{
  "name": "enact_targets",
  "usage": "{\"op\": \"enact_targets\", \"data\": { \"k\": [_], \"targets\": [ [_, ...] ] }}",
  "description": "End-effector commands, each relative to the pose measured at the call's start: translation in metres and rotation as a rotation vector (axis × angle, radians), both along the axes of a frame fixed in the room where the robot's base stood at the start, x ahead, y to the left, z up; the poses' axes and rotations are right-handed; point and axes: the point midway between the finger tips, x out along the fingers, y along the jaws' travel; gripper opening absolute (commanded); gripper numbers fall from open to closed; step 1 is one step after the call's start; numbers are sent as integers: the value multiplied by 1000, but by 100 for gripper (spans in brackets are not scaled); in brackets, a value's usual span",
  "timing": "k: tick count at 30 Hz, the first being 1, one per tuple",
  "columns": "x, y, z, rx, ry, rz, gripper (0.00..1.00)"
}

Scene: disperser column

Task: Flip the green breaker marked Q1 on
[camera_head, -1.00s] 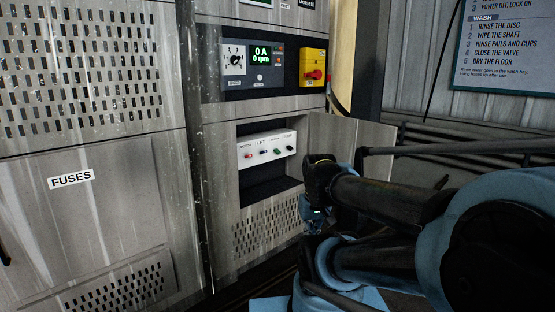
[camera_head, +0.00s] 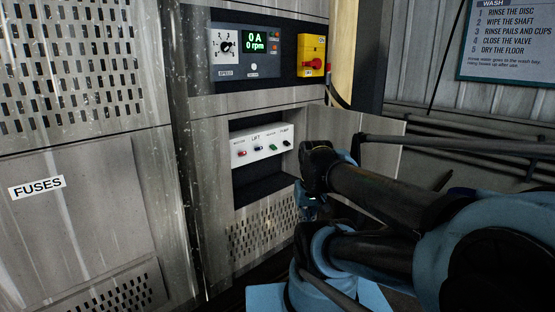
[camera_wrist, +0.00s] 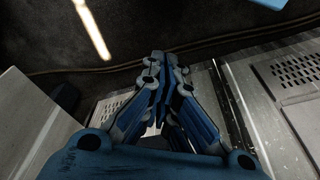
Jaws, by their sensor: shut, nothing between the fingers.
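The breaker strip (camera_head: 262,158) is a white panel set in a recess of the steel cabinet in the head view. It carries a row of small switches: red, blue, green and black from left to right. The green breaker (camera_head: 272,147) is third from the left. Its Q1 mark and lever position are too small to read. My gripper (camera_wrist: 165,58) is shut and empty, with its blue fingers together in the wrist view. In the head view my gripper (camera_head: 306,200) is below and right of the strip, apart from it and partly hidden by my arm. The wrist view does not show the strip.
An open metal door (camera_head: 375,148) stands to the right of the recess, behind my arm. Above are a display panel (camera_head: 255,50) and a yellow switch box (camera_head: 312,57) with a red knob. A vented cabinet labelled FUSES (camera_head: 65,235) fills the left. Pipes (camera_head: 470,146) run at right.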

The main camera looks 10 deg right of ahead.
Motion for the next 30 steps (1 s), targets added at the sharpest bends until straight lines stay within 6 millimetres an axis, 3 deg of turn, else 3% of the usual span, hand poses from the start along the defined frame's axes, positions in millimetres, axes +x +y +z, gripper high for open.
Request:
{"op": "enact_targets", "data": {
  "k": [11,21,30],
  "targets": [
    [84,37,43,241,-37,-218,0],
    [182,64,73,501,-46,-452,0],
    [274,77,88,735,-26,-657,0]
  ]
}}
